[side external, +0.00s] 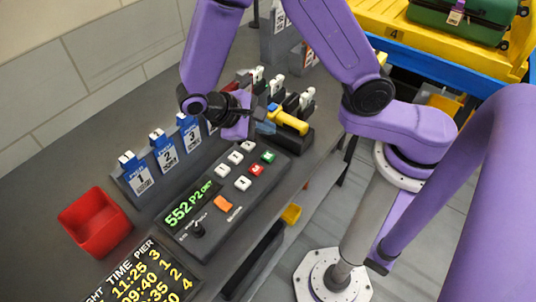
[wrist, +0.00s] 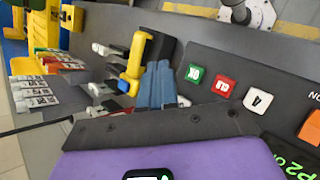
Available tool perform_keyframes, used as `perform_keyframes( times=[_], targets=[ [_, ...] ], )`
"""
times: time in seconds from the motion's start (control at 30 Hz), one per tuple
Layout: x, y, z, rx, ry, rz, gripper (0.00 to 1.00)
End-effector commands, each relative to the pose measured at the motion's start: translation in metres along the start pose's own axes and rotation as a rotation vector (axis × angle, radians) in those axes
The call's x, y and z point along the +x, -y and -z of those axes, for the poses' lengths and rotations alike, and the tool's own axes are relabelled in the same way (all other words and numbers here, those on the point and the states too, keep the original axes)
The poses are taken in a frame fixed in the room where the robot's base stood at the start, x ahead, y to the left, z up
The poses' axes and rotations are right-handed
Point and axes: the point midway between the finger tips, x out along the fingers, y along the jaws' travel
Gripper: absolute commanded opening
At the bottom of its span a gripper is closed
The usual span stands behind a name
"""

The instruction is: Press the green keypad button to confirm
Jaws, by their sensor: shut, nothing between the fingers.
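The green button (side external: 268,157) sits at the far right corner of the dark keypad panel (side external: 172,222), above a red button (side external: 257,169). In the wrist view the green button (wrist: 195,73) shows clear and uncovered, just right of my fingertips. My gripper (side external: 261,112) is shut and empty, held above the far end of the panel, beside the yellow-handled tool. In the wrist view its blue-grey fingers (wrist: 157,72) lie together. The fingertips look apart from the button; their exact height above it is hard to tell.
A yellow-handled tool (side external: 290,121) stands in a black holder close to my fingers. White keys and an orange key (side external: 223,202) share the panel, with a black knob (side external: 198,230). Blue numbered tag holders (side external: 163,149) line the back. A red bin (side external: 94,222) stands left.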

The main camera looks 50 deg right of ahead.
Motion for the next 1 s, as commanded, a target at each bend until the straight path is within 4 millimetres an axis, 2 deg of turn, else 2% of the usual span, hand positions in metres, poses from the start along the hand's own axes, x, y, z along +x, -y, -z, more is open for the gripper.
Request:
perform_keyframes(
  times=[0.3, 0.5, 1.0],
  targets=[
    [0.029, 0.020, 0.020, -0.002, 0.003, -0.002, 0.00],
    [0.040, 0.029, 0.029, -0.001, 0.000, -0.001, 0.00],
    [0.044, 0.032, 0.033, -0.001, -0.001, 0.000, 0.00]
  ],
)
